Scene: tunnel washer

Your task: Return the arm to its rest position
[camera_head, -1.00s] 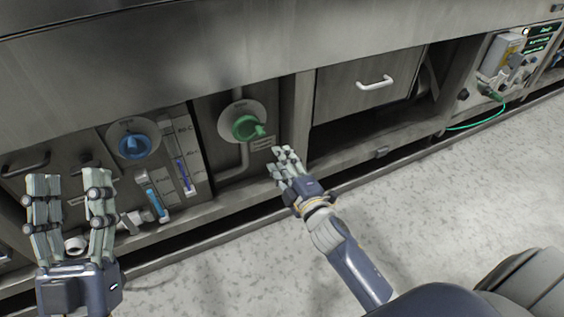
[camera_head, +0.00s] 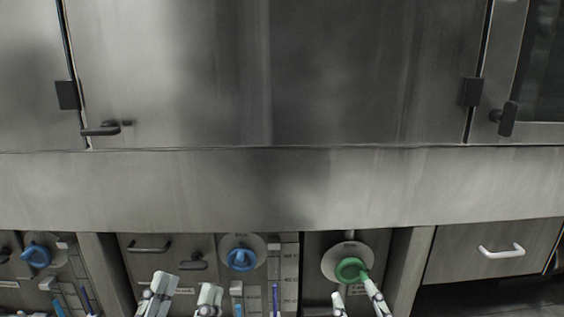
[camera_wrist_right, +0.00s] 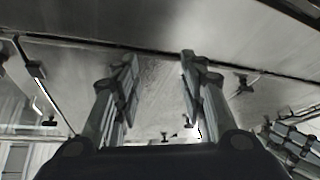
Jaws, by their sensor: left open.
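My left gripper (camera_head: 184,293) is at the bottom edge of the head view, with only its grey fingers showing. They are apart with nothing between them. My right gripper (camera_head: 355,292) is at the bottom edge further right, its fingers overlapping the lower part of the green knob (camera_head: 349,269) in the picture. I cannot tell whether it touches the knob. In the right wrist view the right gripper's fingers (camera_wrist_right: 158,62) are apart with empty space between them. The rest of both arms is out of the head view.
A steel machine front (camera_head: 270,185) fills the head view. Below it are blue knobs (camera_head: 241,259), flow gauges (camera_head: 277,272), a dark handle (camera_head: 150,247) and a drawer with a white handle (camera_head: 502,251). Door handles (camera_head: 101,129) stick out above.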

